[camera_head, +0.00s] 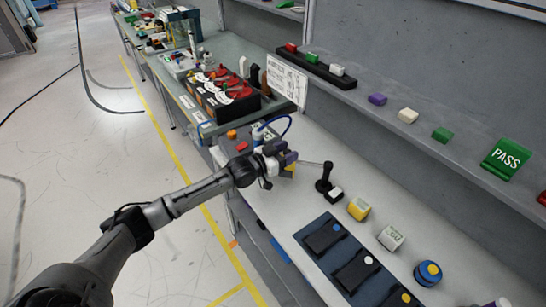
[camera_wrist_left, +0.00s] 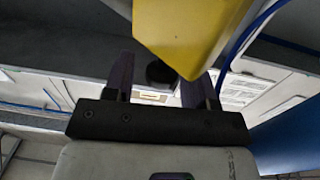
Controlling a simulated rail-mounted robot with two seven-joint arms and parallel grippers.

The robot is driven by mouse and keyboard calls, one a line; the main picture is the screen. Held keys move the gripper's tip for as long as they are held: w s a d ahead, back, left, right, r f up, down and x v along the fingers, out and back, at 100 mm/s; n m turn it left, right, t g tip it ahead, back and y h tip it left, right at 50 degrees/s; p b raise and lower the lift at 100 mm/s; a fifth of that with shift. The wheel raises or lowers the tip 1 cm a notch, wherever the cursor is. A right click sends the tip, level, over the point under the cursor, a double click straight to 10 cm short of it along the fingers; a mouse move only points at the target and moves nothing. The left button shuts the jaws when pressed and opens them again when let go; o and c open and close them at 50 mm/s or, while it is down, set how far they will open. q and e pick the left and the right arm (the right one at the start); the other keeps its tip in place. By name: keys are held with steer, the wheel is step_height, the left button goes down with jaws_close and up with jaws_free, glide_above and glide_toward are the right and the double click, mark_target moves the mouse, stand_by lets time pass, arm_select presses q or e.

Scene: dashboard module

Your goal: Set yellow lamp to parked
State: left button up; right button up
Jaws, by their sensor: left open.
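My left gripper (camera_head: 290,160) is over the far part of the white bench, with its fingers spread. A yellow piece (camera_head: 289,171) shows just below and beside it, partly hidden by the gripper. In the left wrist view, a large yellow body (camera_wrist_left: 190,35) fills the top middle, close in front of the open fingers (camera_wrist_left: 158,85) and overlapping the right one. I cannot tell whether they touch. A yellow block with a pale face (camera_head: 358,208) stands on the bench further right. Neither shows a clear lamp label. My right gripper is out of view.
A black lever on a round base (camera_head: 324,184) stands just right of the gripper. A white-green cube (camera_head: 391,237), a blue button (camera_head: 428,273) and a dark blue panel (camera_head: 318,220) lie nearer. A shelf (camera_head: 420,118) overhangs the bench.

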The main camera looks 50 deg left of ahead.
arm_select(q)
steer(key=s+a+p, duration=0.2)
steer(key=s, duration=1.1)
steer(key=shift+s+a, duration=0.15)
steer(key=shift+a, duration=0.05)
